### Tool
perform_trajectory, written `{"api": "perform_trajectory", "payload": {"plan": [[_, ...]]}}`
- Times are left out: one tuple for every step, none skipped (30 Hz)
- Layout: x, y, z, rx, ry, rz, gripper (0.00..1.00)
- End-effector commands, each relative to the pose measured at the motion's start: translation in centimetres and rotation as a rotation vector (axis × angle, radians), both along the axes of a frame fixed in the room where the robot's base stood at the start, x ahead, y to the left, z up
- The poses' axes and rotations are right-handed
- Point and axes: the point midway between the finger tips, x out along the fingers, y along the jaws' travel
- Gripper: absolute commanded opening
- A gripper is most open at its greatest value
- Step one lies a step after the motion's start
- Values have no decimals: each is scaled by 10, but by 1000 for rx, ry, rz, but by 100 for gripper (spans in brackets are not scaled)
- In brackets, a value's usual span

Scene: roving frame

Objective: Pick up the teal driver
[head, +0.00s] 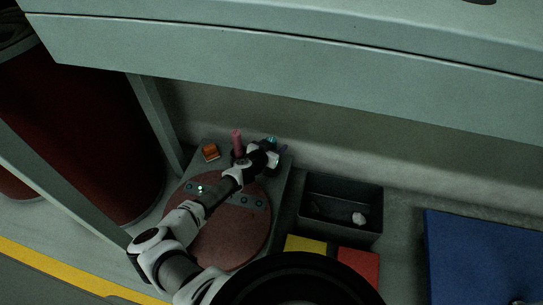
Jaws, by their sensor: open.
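A small teal thing (271,140), which looks like the teal driver, shows at the back right of a grey stand, just behind my gripper. Most of it is hidden, so its full shape cannot be made out. My gripper (270,157) is at the end of my outstretched arm, over the back right part of the stand, very close to the teal thing. Its fingers are small and dark here; they are open, and no held thing shows. Whether they touch the teal thing cannot be told.
A pink upright cylinder (237,139) and an orange block (210,151) stand left of my gripper. A round reddish disc (245,240) lies under my arm. A dark bin (313,212) holding a whitish lump is to the right. A pale green beam (300,62) overhangs the area.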

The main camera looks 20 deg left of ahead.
Motion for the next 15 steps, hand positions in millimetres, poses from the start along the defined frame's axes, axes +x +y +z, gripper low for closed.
{"api": "perform_trajectory", "payload": {"plan": [[0, 0, 1, 0, 0, 1, 57], [0, 0, 1, 0, 0, 1, 57], [0, 0, 1, 0, 0, 1, 57], [0, 0, 1, 0, 0, 1, 57], [0, 0, 1, 0, 0, 1, 56], [0, 0, 1, 0, 0, 1, 51], [0, 0, 1, 0, 0, 0, 47], [0, 0, 1, 0, 0, 0, 43], [0, 0, 1, 0, 0, 0, 37], [0, 0, 1, 0, 0, 0, 34], [0, 0, 1, 0, 0, 0, 30], [0, 0, 1, 0, 0, 0, 24], [0, 0, 1, 0, 0, 0, 20], [0, 0, 1, 0, 0, 0, 16], [0, 0, 1, 0, 0, 0, 11]]}}
